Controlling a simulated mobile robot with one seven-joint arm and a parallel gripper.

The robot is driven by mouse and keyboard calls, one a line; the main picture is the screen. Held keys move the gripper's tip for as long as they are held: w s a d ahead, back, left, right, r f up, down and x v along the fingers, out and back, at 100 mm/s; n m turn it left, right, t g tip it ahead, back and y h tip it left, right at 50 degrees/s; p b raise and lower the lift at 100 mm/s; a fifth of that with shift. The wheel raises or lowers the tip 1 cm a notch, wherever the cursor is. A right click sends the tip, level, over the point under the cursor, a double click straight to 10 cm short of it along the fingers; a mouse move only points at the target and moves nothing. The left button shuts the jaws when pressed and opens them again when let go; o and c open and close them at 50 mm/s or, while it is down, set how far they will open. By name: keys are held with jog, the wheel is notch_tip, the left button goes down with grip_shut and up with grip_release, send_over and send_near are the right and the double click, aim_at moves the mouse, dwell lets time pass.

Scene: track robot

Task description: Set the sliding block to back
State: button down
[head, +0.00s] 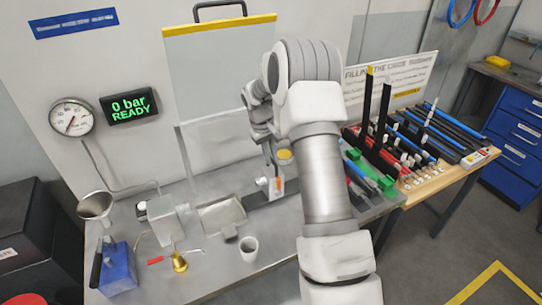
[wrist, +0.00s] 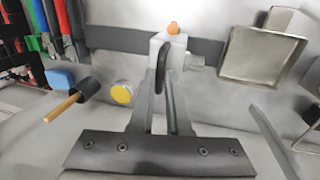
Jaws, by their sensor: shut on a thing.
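The sliding block (wrist: 178,43) is a small pale grey block with an orange tip, sitting on a dark flat rail (wrist: 110,38) in the wrist view. A dark upright handle shows on its near side. My gripper (wrist: 163,78) is shut on that handle, its two grey fingers reaching in from below. In the head view the block (head: 277,186) stands on the dark rail (head: 256,199), below my wrist. My arm hides part of the rail's right side, and my gripper's fingertips are hard to make out there.
A metal box (head: 165,220) and brass bell (head: 180,262) stand farther left. Racks of coloured tools (head: 410,140) fill the right. A yellow-topped round piece (wrist: 122,93) is near my fingers.

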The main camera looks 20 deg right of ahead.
jog(key=shift+d, duration=0.1)
jog(key=d, duration=1.4)
jog(key=shift+w+d+r, duration=0.15)
jog(key=shift+w, duration=0.1)
jog(key=c, duration=0.9)
grip_release()
jog(key=shift+d, duration=0.1)
jog(key=a+r, duration=0.1)
jog(key=r, duration=0.4)
jog(key=a+r+b, duration=0.1)
jog(key=r, duration=0.5)
jog(key=a+r, duration=0.1)
jog(key=r, duration=0.5)
jog(key=shift+s+a, duration=0.1)
jog(key=shift+a, duration=0.2)
